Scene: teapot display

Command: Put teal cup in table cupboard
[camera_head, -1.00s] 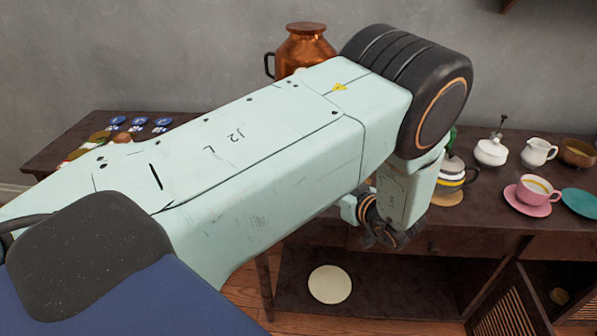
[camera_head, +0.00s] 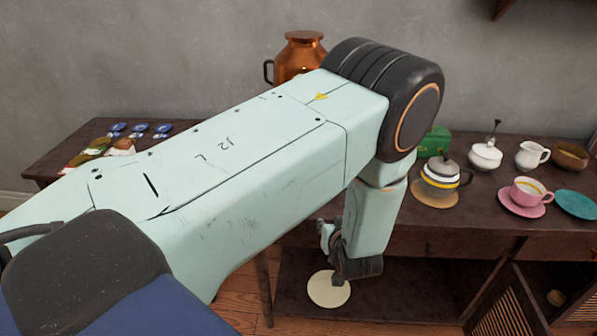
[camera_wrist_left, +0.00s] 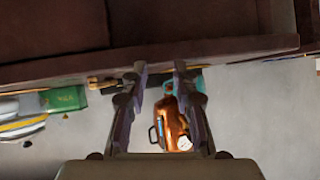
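A teal object, probably the teal cup (camera_wrist_left: 199,83), shows partly behind one finger in the left wrist view, near the table edge. It is hidden in the head view, where my arm covers part of the tabletop. My left gripper (camera_head: 342,266) hangs in front of the table in the head view. In the left wrist view its two fingers (camera_wrist_left: 158,70) are apart, with nothing clearly held between them. The table cupboard (camera_head: 548,295) is at the lower right, with slatted doors standing open. My right gripper is not in view.
The dark table (camera_head: 480,232) holds a striped pot (camera_head: 440,178), a pink cup (camera_head: 527,189) on a saucer, a teal saucer (camera_head: 577,203) and a white creamer (camera_head: 531,155). A copper urn (camera_head: 302,52) stands behind my arm. A cream disc (camera_head: 329,289) lies low, below the gripper.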

